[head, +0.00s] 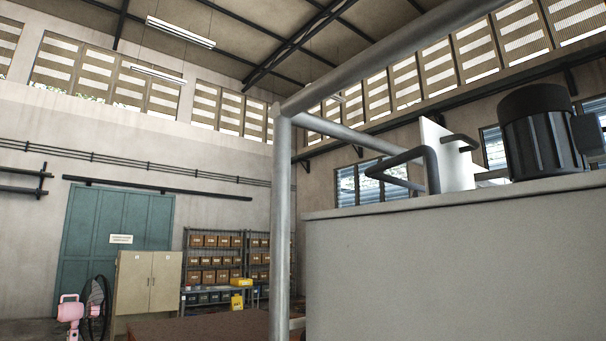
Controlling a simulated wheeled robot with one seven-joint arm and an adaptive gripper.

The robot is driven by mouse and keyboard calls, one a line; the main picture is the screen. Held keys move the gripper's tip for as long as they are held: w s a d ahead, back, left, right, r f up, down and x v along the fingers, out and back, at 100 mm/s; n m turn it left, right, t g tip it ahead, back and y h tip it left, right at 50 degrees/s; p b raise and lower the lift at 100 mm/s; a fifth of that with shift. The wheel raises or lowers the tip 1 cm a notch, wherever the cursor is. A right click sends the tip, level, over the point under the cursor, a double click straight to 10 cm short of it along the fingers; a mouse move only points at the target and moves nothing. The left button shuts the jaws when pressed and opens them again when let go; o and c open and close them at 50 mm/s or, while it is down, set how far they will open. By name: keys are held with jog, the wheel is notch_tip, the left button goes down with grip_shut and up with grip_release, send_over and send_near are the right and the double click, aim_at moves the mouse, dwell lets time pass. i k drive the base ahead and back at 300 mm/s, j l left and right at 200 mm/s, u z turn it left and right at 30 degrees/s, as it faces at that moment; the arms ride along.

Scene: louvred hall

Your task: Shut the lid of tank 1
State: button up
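A large grey tank-like box (450,265) fills the lower right of the head view. I see its side wall and top edge from below, so its top surface is hidden. A white panel (446,158) stands upright above it, with a dark handle-like bar (460,141) at its right edge. It may be a raised lid, but I cannot tell for sure. No tank number shows. My gripper is not in view.
A grey pipe railing (282,220) stands close, left of the box. A dark bent pipe (432,168) and black motor (540,130) sit above the box.

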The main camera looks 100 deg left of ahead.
aim_at(453, 150)
jog(key=u, duration=2.85)
